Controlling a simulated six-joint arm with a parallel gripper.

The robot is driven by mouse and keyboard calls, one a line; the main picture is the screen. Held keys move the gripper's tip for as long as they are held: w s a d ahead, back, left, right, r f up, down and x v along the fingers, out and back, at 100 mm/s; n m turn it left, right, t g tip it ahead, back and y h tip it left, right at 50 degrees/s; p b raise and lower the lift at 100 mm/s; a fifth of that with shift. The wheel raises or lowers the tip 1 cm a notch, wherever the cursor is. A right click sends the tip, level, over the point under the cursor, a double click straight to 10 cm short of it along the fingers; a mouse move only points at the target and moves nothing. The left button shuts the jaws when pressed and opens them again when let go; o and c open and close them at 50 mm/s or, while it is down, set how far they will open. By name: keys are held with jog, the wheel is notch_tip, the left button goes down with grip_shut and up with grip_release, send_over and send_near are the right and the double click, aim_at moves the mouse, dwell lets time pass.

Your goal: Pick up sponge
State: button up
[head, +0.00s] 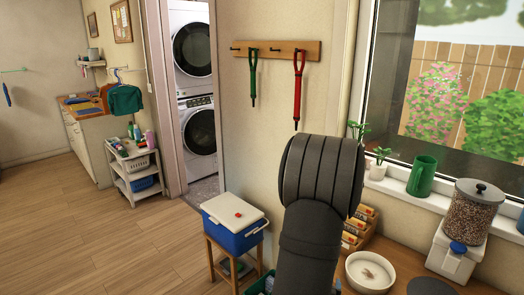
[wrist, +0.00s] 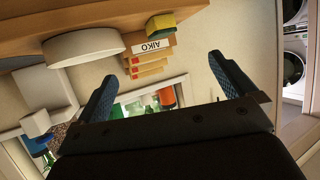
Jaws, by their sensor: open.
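A small yellow and green sponge (wrist: 161,23) shows near the top of the wrist view, beside a white label reading AIKO (wrist: 153,46). In the head view I cannot see the sponge; my dark arm covers part of the counter there. My gripper (wrist: 159,57) is open, with its two blue ridged fingers wide apart and nothing between them. The sponge appears beyond the fingertips, between them from side to side and apart from both. My fingers are hidden in the head view.
A white bowl (head: 370,271) sits on the wooden counter (head: 410,266), close to a wooden rack of small boxes (head: 356,232). A seed jar (head: 471,212), a green mug (head: 423,176) and potted plants stand by the window. A blue cooler (head: 234,236) stands left of my arm.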

jog(key=c, duration=0.6)
jog(key=shift+c, duration=0.2)
jog(key=w+m+g+y, duration=0.2)
jog(key=w+g, duration=0.2)
jog(key=w, duration=0.6)
notch_tip(320, 180, up, 9)
jog(key=w+d+m+g+h, duration=0.1)
jog(key=w+m+g, duration=0.15)
jog(key=g, duration=0.25)
jog(key=shift+m, duration=0.25)
jog(key=x, duration=1)
jog(key=shift+s+d+f, duration=0.1)
jog(key=shift+s+f, duration=0.05)
jog(key=shift+x, duration=3.3)
